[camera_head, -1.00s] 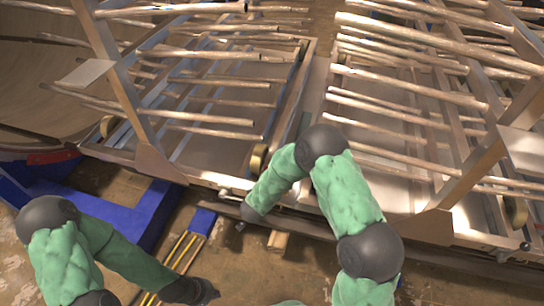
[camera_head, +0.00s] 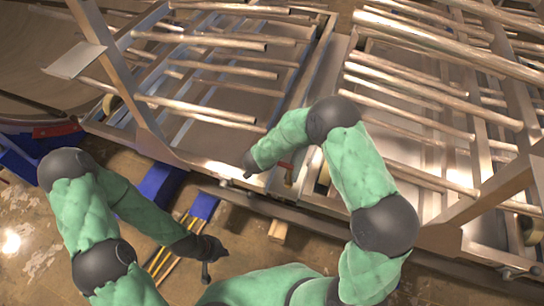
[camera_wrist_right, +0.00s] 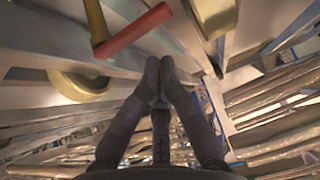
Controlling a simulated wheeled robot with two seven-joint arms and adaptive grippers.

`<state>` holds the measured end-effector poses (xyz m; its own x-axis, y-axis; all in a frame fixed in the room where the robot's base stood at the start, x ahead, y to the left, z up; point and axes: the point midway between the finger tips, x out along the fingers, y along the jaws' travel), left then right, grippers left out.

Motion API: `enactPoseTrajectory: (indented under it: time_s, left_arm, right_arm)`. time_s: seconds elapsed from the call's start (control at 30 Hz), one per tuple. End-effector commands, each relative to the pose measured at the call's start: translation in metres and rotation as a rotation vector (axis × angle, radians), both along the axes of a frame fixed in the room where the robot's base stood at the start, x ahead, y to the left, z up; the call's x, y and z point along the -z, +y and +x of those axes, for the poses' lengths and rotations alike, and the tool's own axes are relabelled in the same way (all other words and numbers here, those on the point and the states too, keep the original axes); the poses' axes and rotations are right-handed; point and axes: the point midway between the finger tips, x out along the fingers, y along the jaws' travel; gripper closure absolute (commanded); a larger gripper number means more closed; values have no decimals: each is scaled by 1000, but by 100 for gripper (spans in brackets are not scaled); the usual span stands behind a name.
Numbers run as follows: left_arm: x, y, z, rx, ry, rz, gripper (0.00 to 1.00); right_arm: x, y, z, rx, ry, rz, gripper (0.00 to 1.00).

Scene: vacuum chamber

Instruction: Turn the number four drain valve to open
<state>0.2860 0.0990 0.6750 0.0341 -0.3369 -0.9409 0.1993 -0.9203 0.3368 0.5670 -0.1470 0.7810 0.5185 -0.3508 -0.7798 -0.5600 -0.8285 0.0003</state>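A red handle (camera_head: 286,165) shows at the front edge of the metal rack in the head view, just right of my right gripper (camera_head: 247,168). In the right wrist view the red handle (camera_wrist_right: 133,31) sits on a brass-coloured stem (camera_wrist_right: 95,18), ahead and left of the fingers. The right gripper (camera_wrist_right: 160,68) has its fingertips together with nothing seen between them, apart from the handle. I see no number on this valve. My left gripper (camera_head: 206,274) hangs over the floor at lower centre, away from the rack; its finger opening is not clear.
The rack's front rail (camera_head: 330,225) runs under my right arm. Several copper-coloured tubes (camera_head: 210,68) stick out above the trays. A blue beam (camera_head: 160,184) and yellow bars (camera_head: 170,250) lie left of my left gripper. A brass-coloured ring (camera_wrist_right: 80,88) is left of the right fingers.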

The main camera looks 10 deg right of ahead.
Motion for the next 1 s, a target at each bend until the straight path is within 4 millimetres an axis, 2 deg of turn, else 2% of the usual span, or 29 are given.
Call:
enactPoseTrajectory:
  time_s: [0.03, 0.1, 0.4, 1.0]
  left_arm:
    - [7, 0, 0, 0, 0, 0, 100]
    - [12, 0, 0, 0, -1, 0, 100]
    - [26, 0, 0, 1, -1, 0, 100]
    - [26, 0, 1, 1, -1, 0, 100]
  right_arm:
    - [12, -4, 5, 3, 1, 0, 100]
    - [21, -8, 11, 3, 2, 1, 100]
    - [48, -21, 31, 0, 0, 0, 100]
    - [51, -23, 33, -10, 1, 0, 100]
